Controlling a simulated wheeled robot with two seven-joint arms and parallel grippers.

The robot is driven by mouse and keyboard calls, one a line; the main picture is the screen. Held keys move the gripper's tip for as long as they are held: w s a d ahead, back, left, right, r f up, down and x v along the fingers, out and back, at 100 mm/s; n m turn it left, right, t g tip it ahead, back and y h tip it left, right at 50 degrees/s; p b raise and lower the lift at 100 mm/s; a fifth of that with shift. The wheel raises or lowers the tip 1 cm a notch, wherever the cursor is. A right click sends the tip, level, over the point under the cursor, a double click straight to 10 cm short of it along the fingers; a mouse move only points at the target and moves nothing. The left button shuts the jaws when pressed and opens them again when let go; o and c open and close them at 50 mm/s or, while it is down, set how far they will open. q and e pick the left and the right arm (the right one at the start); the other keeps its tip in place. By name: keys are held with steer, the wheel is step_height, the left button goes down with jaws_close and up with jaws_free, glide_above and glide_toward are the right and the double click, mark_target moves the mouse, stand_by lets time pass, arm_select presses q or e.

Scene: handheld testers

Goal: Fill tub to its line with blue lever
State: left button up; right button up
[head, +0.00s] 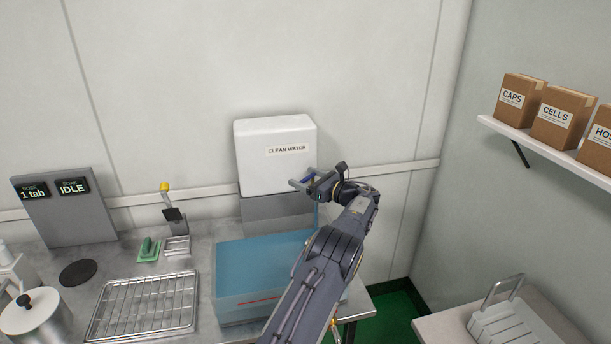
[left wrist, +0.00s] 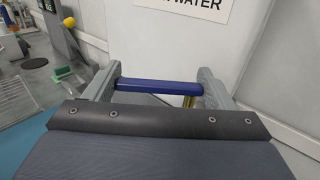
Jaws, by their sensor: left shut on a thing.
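The white tank labelled CLEAN WATER (head: 262,165) stands against the back wall on a grey stand. My left gripper (head: 304,183) is at its lower right front, shut on the blue lever (head: 308,179). In the left wrist view the blue lever (left wrist: 160,87) lies crosswise between the two fingers, with a brass-coloured piece below its right end. The clear blue tub (head: 230,262) stands below the tank, with a red line on its front wall. My arm hides the tub's right side. I cannot tell where the water level stands. My right gripper is not in view.
A wire rack (head: 145,305) lies left of the tub. A green scrubber (head: 149,249) and a yellow-topped tool (head: 168,200) stand behind it. A steel pot (head: 32,318) and a display panel (head: 65,210) are at left. A shelf with boxes (head: 565,110) is at right.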

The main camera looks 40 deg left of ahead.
arm_select(q)
steer(key=shift+d+n+g, duration=0.15)
steer(key=shift+n+g, duration=0.35)
steer(key=shift+g, duration=0.3)
steer(key=o, duration=1.4)
steer(key=shift+w+d+b, duration=0.2)
steer(key=shift+d+b, duration=0.1)
steer(key=shift+d, duration=1.65)
steer(key=shift+w+d+b, duration=0.2)
steer(key=shift+d+b, duration=0.05)
steer(key=shift+d, duration=1.65)
